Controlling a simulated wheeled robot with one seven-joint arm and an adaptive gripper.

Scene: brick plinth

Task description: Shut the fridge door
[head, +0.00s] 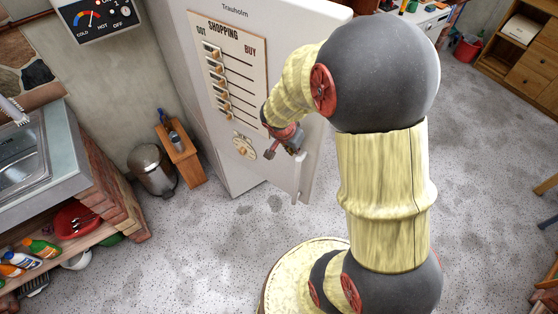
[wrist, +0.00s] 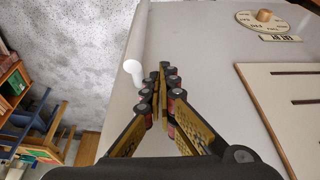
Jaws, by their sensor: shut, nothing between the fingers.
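The pale fridge (head: 168,60) stands at the upper middle of the head view. Its door (head: 325,35) carries a shopping board and a round dial. The white door handle (head: 301,178) is near the door's right edge. It also shows in the wrist view (wrist: 135,72), just left of my fingertips. My gripper (head: 280,150) is in front of the lower door face, between dial and handle. In the wrist view, my gripper (wrist: 163,72) has its fingertips together and empty. I cannot tell whether they touch the door. My arm hides part of the door's right side, and I cannot see how far it stands open.
A metal bin (head: 152,168) and a small wooden stand (head: 181,155) are left of the fridge. A brick-sided sink counter (head: 88,175) is at the left. A wooden cabinet (head: 528,70) is at the upper right. The speckled floor (head: 480,150) to the right is mostly clear.

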